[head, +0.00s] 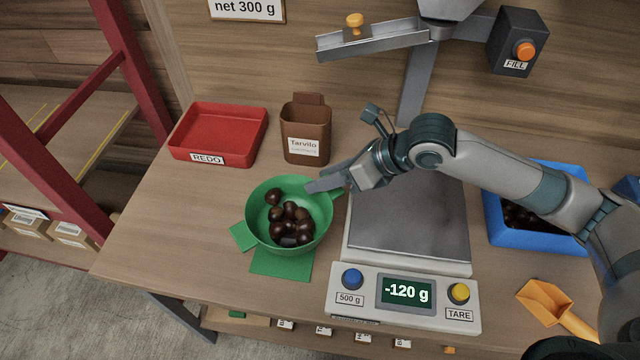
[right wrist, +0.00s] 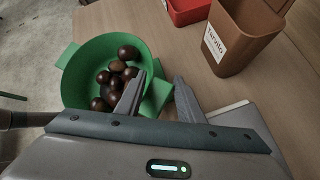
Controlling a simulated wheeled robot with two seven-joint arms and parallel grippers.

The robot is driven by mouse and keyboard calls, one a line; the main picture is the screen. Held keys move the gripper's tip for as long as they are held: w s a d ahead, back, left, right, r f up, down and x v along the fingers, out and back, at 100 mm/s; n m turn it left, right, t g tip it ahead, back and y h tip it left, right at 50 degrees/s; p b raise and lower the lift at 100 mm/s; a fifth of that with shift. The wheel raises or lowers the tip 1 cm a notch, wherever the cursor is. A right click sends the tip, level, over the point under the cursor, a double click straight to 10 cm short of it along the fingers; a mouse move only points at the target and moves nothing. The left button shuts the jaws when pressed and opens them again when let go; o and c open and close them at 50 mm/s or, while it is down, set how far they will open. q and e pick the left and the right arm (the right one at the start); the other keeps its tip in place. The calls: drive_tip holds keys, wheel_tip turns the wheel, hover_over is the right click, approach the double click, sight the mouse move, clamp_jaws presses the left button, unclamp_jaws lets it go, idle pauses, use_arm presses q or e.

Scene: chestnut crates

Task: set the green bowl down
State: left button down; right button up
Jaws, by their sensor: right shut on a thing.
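The green bowl (head: 257,217) stands upright at the left of the scale, with several dark brown chestnuts (head: 290,213) in it. It overlaps a green square mat (head: 280,264) on the table; I cannot tell whether its base touches the mat. My right gripper (head: 328,184) comes from the right and is shut on the bowl's right-hand tab. In the right wrist view the two fingers (right wrist: 155,95) are on either side of that tab, and the bowl (right wrist: 82,72) shows with its chestnuts. My left gripper is not in view.
A scale (head: 405,300) reading -120 g stands right of the bowl, its plate empty. Behind the bowl are a red REDO tray (head: 218,130) and a brown Tarvilo box (head: 306,130). A blue crate (head: 497,222) and an orange scoop (head: 545,300) lie at the right.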

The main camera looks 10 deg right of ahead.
drive_tip(key=shift+w+a+f, duration=0.4)
drive_tip(key=shift+w+a, duration=0.1)
drive_tip(key=shift+f, duration=0.1)
wheel_tip(320, 180, down, 2)
drive_tip(key=shift+s+f+p, duration=0.1)
drive_tip(key=shift+f+p, duration=0.05)
drive_tip(key=shift+p, duration=0.6)
drive_tip(key=shift+f, duration=0.75)
drive_tip(key=o, duration=1.3)
drive_tip(key=shift+c, duration=0.2)
